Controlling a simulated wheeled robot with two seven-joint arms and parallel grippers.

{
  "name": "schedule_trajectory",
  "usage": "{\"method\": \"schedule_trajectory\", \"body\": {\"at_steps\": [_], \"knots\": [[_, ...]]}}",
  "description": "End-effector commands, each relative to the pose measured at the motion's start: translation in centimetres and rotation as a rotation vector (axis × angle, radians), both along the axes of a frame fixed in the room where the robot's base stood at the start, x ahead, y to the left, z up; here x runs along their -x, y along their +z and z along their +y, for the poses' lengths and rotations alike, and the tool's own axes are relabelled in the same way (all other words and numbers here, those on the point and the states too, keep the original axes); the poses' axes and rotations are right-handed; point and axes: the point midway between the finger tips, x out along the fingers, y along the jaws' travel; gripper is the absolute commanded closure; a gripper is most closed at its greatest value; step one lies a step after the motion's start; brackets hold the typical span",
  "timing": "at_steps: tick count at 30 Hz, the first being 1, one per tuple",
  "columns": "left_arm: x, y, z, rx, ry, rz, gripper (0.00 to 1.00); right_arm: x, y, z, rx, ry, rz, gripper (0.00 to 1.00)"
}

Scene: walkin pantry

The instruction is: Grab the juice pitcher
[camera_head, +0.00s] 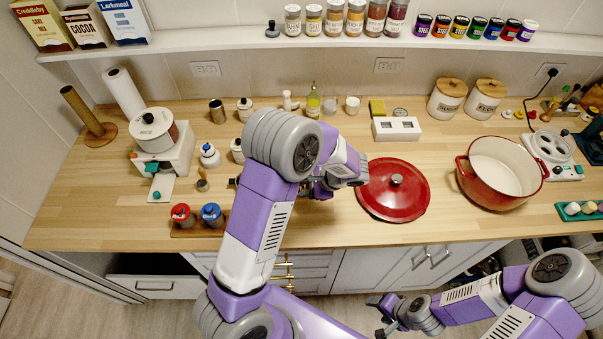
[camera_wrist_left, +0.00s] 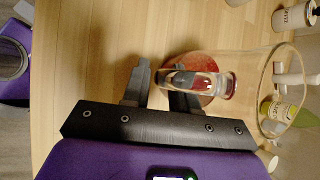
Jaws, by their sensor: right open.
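The juice pitcher (camera_wrist_left: 262,66) is clear glass and shows at the right in the left wrist view. Its handle (camera_wrist_left: 228,84) points toward my left gripper (camera_wrist_left: 160,84). In the head view the pitcher is hidden behind my left arm. My right gripper (camera_head: 379,314) is open and empty, low in front of the counter.
Red and blue capped jars (camera_head: 197,217) stand at the front left. An oil bottle (camera_head: 313,105) is behind. The front counter strip is mostly clear.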

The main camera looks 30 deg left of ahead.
Motion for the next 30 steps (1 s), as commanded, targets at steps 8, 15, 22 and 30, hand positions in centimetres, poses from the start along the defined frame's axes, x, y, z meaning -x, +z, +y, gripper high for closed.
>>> {"method": "schedule_trajectory", "body": {"at_steps": [8, 15, 22, 30], "knots": [[0.00, 0.03, -0.02, 0.000, 0.000, 0.000, 0.98, -0.01, 0.00, 0.00, 0.000, 0.000, 0.000, 0.36], [-0.03, 0.06, -0.02, -0.001, 0.000, -0.001, 1.00, 0.00, 0.01, 0.00, 0.000, 0.000, 0.000, 0.36], [-0.05, 0.10, -0.01, -0.001, 0.001, -0.002, 1.00, 0.00, 0.01, 0.01, 0.000, 0.000, 0.000, 0.36], [-0.07, 0.14, -0.01, -0.001, 0.000, -0.002, 1.00, 0.00, 0.01, 0.00, 0.000, 0.000, 0.000, 0.36]]}}
